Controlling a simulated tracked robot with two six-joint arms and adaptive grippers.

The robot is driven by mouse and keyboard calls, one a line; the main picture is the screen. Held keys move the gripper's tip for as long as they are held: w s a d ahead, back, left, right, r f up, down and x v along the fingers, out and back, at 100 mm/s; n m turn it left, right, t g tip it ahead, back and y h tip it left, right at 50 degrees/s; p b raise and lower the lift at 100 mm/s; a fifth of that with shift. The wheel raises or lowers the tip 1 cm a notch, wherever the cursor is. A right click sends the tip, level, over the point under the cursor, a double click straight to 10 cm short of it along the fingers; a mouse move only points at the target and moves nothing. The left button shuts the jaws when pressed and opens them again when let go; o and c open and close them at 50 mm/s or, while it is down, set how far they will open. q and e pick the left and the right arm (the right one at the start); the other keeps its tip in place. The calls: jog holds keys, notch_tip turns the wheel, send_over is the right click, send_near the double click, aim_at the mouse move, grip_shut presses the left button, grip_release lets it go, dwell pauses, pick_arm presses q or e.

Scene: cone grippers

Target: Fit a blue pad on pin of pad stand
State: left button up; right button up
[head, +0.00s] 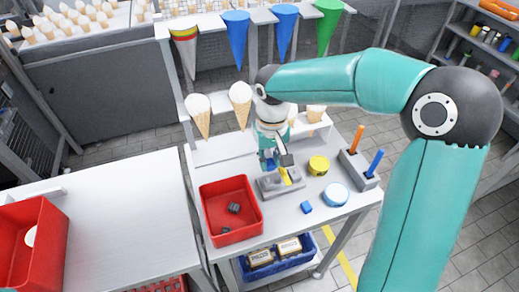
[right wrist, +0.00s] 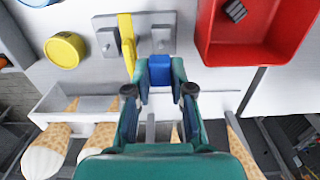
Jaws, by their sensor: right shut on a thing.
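The pad stand (head: 268,186) is a grey block on the table, with a yellow piece (head: 284,174) standing at its middle. In the right wrist view the stand (right wrist: 145,20) shows grey pins (right wrist: 108,41) on either side of the yellow piece (right wrist: 127,36). My right gripper (head: 268,160) is at the stand's far side. In its wrist view the right gripper (right wrist: 158,88) is shut on a blue pad (right wrist: 160,70), close to one grey pin; whether they touch I cannot tell. Another blue pad (head: 306,207) lies on the table. My left gripper is not in view.
A red bin (head: 231,236) with dark pieces stands left of the stand. A yellow round can (head: 318,165), a white-blue round tin (head: 335,194) and a grey holder (head: 357,172) with orange and blue rods stand right. Cones (head: 198,110) hang behind.

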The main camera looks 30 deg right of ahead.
aim_at(269, 178)
jog(key=shift+a+r, duration=0.1)
jog(key=shift+w, duration=0.1)
jog(key=shift+f+b, duration=1.55)
jog(key=shift+f, duration=0.25)
jog(key=shift+f+b, duration=1.2)
jog(key=shift+f, duration=0.2)
dwell(1.4)
jog(key=o, duration=0.9)
jog(key=shift+o, duration=0.4)
jog(key=shift+r, duration=0.15)
jog(key=shift+o, duration=0.2)
jog(key=shift+r+p, duration=2)
jog(key=shift+r, duration=0.4)
